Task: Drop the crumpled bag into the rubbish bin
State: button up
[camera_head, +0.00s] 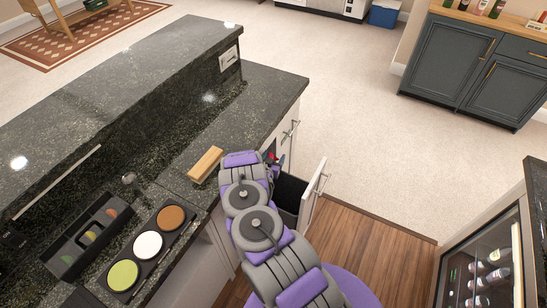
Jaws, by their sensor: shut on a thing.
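My purple and grey arm reaches from the bottom of the picture to the counter's front edge. My gripper (277,160) is at its far end, small and partly hidden by my own wrist. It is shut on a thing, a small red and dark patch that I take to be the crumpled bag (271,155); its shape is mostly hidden. Just below and right of the gripper, a white-fronted pull-out (312,192) stands open with a dark inside. It may hold the rubbish bin, but my arm covers part of it and I cannot tell.
The dark stone counter (262,95) carries a wooden block (205,164), a tray with three coloured discs (148,244) and a black caddy (85,240). A glass-doored bottle cooler (490,265) stands at the lower right. Open floor (370,130) lies beyond the pull-out.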

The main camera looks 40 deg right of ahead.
jog(key=o, duration=1)
jog(key=shift+c, duration=0.2)
jog(key=shift+o, duration=0.3)
jog(key=shift+w+a, duration=0.1)
jog(key=shift+a, duration=0.05)
jog(key=shift+a, duration=0.1)
jog(key=shift+s+a, duration=0.2)
jog(key=shift+a, duration=0.05)
jog(key=p+v, duration=0.1)
jog(key=v, duration=1.5)
jog(key=shift+s+p, duration=0.3)
jog(key=shift+s, duration=0.05)
